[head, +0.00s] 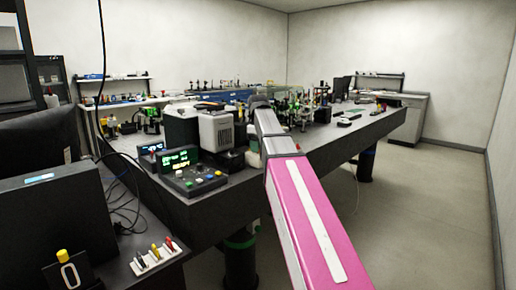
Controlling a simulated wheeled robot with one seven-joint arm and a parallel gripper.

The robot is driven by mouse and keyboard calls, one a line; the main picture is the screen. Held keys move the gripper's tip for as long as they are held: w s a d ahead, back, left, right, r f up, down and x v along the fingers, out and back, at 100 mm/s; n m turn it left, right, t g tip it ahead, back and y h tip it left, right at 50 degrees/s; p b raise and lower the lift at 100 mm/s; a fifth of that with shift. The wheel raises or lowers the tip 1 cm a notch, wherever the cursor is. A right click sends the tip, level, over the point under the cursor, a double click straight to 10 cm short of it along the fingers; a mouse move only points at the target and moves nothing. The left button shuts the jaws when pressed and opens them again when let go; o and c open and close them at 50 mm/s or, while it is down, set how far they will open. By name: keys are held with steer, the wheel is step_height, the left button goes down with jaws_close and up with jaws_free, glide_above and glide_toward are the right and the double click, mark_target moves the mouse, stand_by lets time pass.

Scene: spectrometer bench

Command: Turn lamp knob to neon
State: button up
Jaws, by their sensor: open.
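The lamp knob cannot be made out for certain, and no neon label is readable. A dark control box (193,182) with several small coloured knobs or buttons sits at the near edge of the long bench (215,205). A display unit (178,160) with green lit text stands just behind it. My pink and grey arm reaches from the bottom of the head view over the bench, to the right of the control box. Its far end bends down near a white-grey housing (216,132). My gripper is hidden behind the arm, so its contact with anything cannot be seen.
A side table at lower left holds a dark monitor or case (55,215), cables and a white rack (155,258) with coloured handles. Optical parts crowd the bench behind my arm. The floor (425,215) to the right is clear.

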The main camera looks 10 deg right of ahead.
steer(key=shift+f, duration=0.35)
jaws_close()
steer(key=m, duration=0.4)
steer(key=shift+m, duration=2.9)
